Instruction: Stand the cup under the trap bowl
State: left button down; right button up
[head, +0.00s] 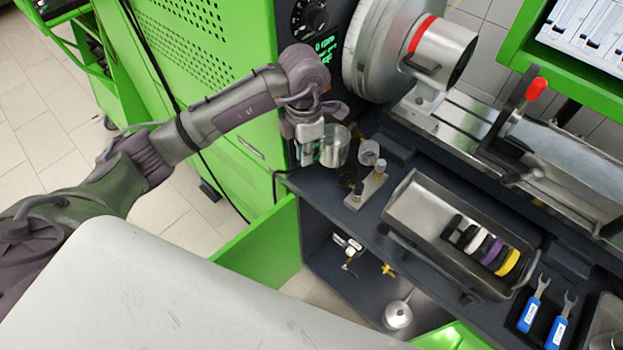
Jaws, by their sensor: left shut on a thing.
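My left gripper (311,152) reaches in from the left and is shut on a clear greyish cup (336,147). It holds the cup above the left end of the dark bench top, and the gripper hides part of the cup's side. Just right of the cup is a smaller clear round piece (369,151), which may be the trap bowl; I cannot tell for sure. A metal block with upright posts (366,191) stands in front of it. The cup looks apart from these parts. My right gripper is not in view.
A metal tray (417,204) with black, white, purple and yellow rings stands to the right. Blue-handled wrenches (535,304) lie farther right. A large round machine head (379,50) is behind. A funnel (398,315) and a yellow fitting (388,270) are lower down.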

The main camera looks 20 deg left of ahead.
pick_arm(q)
notch_tip(320, 180, down, 12)
jog(key=shift+r+p, duration=0.1)
jog(key=shift+p, duration=0.9)
jog(key=c, duration=1.7)
grip_release()
jog(key=shift+f, duration=0.25)
jog(key=o, duration=0.4)
jog(key=shift+r, duration=0.1)
